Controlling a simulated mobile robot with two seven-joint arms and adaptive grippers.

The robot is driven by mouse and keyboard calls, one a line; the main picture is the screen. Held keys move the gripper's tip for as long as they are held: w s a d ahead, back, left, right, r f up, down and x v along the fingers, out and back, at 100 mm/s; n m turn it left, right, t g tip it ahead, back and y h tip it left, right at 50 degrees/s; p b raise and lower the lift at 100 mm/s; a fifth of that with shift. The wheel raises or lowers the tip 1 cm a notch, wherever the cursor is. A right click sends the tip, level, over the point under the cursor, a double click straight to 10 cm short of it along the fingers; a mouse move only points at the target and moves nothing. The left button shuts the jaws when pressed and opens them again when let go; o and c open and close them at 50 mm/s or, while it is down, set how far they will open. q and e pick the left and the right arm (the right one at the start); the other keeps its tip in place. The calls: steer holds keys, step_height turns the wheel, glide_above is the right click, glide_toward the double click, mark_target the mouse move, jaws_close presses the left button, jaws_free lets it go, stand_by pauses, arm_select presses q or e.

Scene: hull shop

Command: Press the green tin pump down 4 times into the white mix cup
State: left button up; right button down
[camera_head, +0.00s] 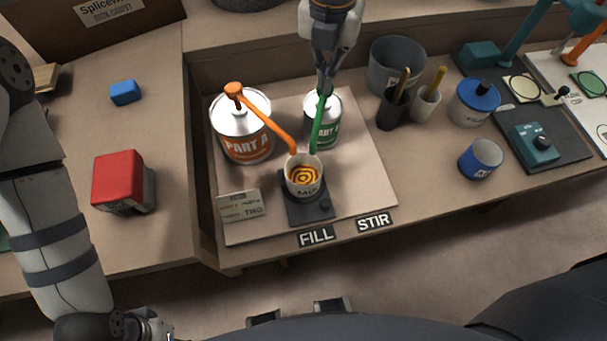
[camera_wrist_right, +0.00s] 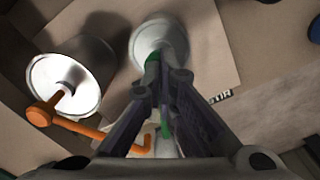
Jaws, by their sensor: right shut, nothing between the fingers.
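The green-pump tin (camera_head: 326,125) stands on the board behind and right of the cup. Its green pump (camera_head: 319,124) has a spout reaching toward the cup; the pump also shows in the right wrist view (camera_wrist_right: 153,72). My right gripper (camera_head: 325,90) is shut and empty, its fingertips at the top of the green pump; whether they touch it I cannot tell. The white mix cup (camera_head: 304,188) stands on a dark scale (camera_head: 309,210) and holds an orange swirl. My left gripper (camera_head: 150,328) is only partly in view at the bottom edge.
The PART A tin (camera_head: 243,145) with an orange pump (camera_head: 262,118) stands left of the green one. A card (camera_head: 240,206) lies before it. A grey bucket (camera_head: 397,62), a black cup (camera_head: 390,112) and a blue-lidded jar (camera_head: 474,103) are to the right.

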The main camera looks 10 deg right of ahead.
steer(key=shift+r+p, duration=0.35)
steer(key=shift+r, duration=1)
arm_select(q)
steer(key=shift+w+r, duration=0.5)
arm_select(e)
steer(key=shift+r, duration=0.25)
arm_select(q)
steer(key=shift+t, duration=0.3)
arm_select(e)
steer(key=shift+r, duration=0.1)
arm_select(q)
steer(key=shift+w+r+p, duration=0.5)
steer(key=shift+w+r, duration=0.05)
steer(key=shift+w, duration=0.1)
arm_select(e)
step_height(320, 180, up, 6)
steer(key=shift+f, duration=0.1)
